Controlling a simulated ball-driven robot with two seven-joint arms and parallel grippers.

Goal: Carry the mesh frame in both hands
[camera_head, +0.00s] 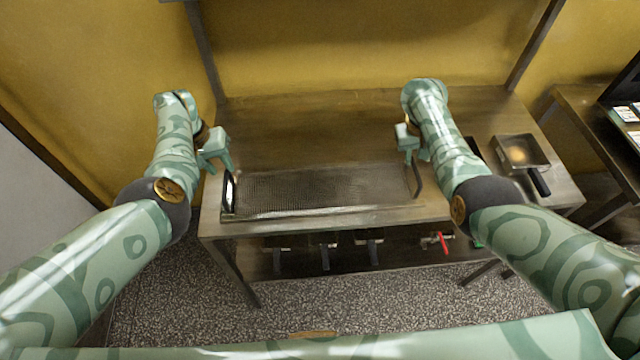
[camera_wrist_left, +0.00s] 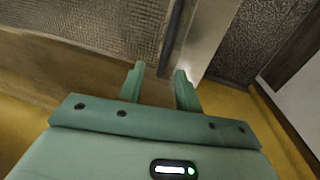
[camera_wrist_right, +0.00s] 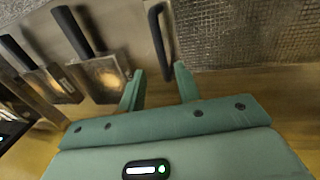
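The mesh frame (camera_head: 320,188) lies flat along the front of the metal table, with an upright handle at each end. My left gripper (camera_head: 220,163) is above and just behind the left handle (camera_head: 229,190). In the left wrist view, the open fingers (camera_wrist_left: 160,78) point at a dark bar, apparently this handle (camera_wrist_left: 174,36), just beyond the tips. My right gripper (camera_head: 409,156) is above and behind the right handle (camera_head: 416,180). In the right wrist view, its open fingers (camera_wrist_right: 159,77) point at the black handle (camera_wrist_right: 160,38), with nothing visibly gripped. The mesh (camera_wrist_right: 245,35) lies beside it.
A pan (camera_head: 520,152) with a dark handle sits on the table's right end. Several dark-handled items and a red-handled one (camera_head: 437,240) are on the shelf below. The tabletop behind the frame (camera_head: 300,130) is clear. Another table (camera_head: 590,120) stands right.

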